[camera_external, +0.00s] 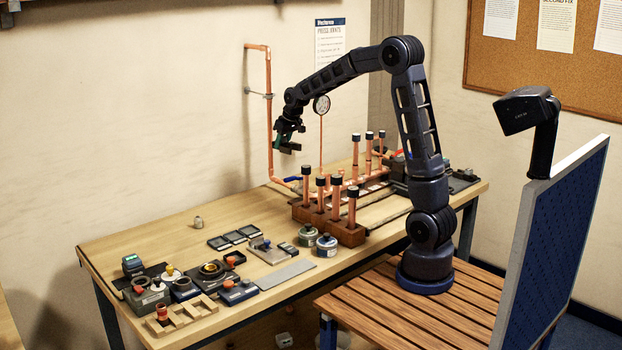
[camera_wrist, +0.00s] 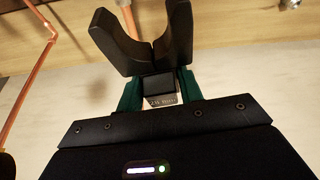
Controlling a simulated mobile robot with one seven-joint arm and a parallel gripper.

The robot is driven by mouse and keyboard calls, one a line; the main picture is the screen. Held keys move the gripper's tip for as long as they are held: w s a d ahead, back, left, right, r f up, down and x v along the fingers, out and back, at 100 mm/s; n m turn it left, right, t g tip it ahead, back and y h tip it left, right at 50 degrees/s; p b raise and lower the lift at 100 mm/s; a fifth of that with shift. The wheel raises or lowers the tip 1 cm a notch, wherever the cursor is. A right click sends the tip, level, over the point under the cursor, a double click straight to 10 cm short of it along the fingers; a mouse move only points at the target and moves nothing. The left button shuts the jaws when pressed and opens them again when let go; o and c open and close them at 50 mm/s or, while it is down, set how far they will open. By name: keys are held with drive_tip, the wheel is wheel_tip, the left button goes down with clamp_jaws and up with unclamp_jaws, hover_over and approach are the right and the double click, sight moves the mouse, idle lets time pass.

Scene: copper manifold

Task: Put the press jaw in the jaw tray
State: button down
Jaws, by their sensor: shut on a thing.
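My gripper (camera_external: 287,139) is raised in the air above the back of the workbench, left of the gauge. In the wrist view its green fingers (camera_wrist: 158,90) are shut on the press jaw (camera_wrist: 120,45). The jaw is a dark forked piece with two curved prongs pointing away from my wrist, and a small pale label shows near its base. In the external view the jaw is small and hard to separate from the fingers. A dark tray (camera_external: 468,182) lies at the bench's right end; I cannot tell whether it is the jaw tray.
A wooden block with upright copper pipes (camera_external: 337,232) stands mid-bench. A copper wall pipe (camera_external: 268,110) rises left of my gripper. The back left bench is mostly clear.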

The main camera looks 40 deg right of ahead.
drive_tip(key=a+f+n+y, duration=0.2)
drive_tip(key=a+n, duration=0.2)
drive_tip(key=a, duration=1)
drive_tip(key=n+g+y, duration=0.2)
drive_tip(key=n+g, duration=0.3)
drive_tip(key=n, duration=0.7)
hover_over(194, 262)
drive_tip(key=d, duration=0.2)
wheel_tip(194, 262, down, 2)
drive_tip(key=f, duration=1.9)
drive_tip(key=shift+a+f, duration=0.2)
drive_tip(key=shift+f, duration=0.05)
drive_tip(key=c, duration=0.9)
unclamp_jaws()
drive_tip(key=shift+f, duration=0.15)
